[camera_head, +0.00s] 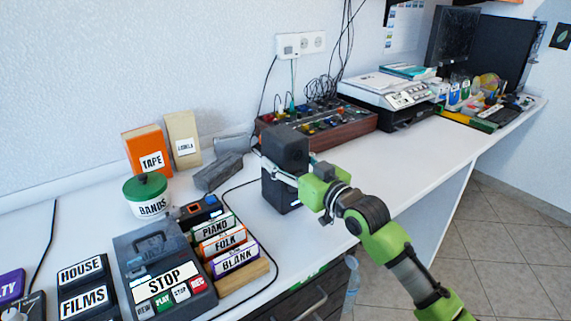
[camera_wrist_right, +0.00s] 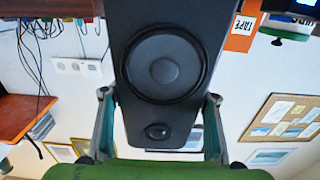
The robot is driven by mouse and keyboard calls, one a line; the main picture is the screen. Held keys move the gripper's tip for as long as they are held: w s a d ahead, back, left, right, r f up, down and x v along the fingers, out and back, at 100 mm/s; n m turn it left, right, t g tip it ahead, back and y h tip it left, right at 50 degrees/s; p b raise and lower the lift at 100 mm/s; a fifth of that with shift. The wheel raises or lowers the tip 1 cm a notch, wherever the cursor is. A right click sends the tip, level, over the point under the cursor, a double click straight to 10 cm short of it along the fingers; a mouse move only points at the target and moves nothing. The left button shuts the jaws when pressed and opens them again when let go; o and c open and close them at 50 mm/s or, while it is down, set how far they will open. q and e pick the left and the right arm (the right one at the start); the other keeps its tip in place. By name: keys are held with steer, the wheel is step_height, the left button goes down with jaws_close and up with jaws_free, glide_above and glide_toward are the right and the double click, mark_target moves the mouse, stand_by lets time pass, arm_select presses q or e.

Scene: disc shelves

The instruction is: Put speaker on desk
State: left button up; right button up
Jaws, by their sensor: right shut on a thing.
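The speaker (camera_head: 284,150) is a dark box, upright over the middle of the white desk (camera_head: 375,170), in front of the wooden-sided mixer. My right gripper (camera_head: 290,178) reaches in from the lower right and is shut around it. In the right wrist view the speaker (camera_wrist_right: 165,65) shows upside down, with its large round cone and small tweeter between the two fingers of the right gripper (camera_wrist_right: 159,98). I cannot tell whether its base touches the desk. My left gripper is not in view.
A mixer (camera_head: 330,122) stands behind the speaker, and a printer (camera_head: 388,95) farther right. A tape recorder (camera_head: 160,265), labelled cassettes (camera_head: 225,250) and a green-lidded tub (camera_head: 147,196) crowd the left. The desk right of the speaker is clear to its front edge.

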steer(key=o, duration=1.6)
steer(key=shift+f, duration=0.2)
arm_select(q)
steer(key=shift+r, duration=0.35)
arm_select(e)
steer(key=shift+s+d, duration=0.1)
steer(key=shift+s+d, duration=0.15)
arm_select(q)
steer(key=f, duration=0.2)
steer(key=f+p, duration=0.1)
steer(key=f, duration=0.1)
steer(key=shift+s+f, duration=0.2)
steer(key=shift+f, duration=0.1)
arm_select(e)
steer(key=v, duration=1.1)
steer(key=shift+s+d, duration=0.1)
steer(key=shift+s, duration=0.1)
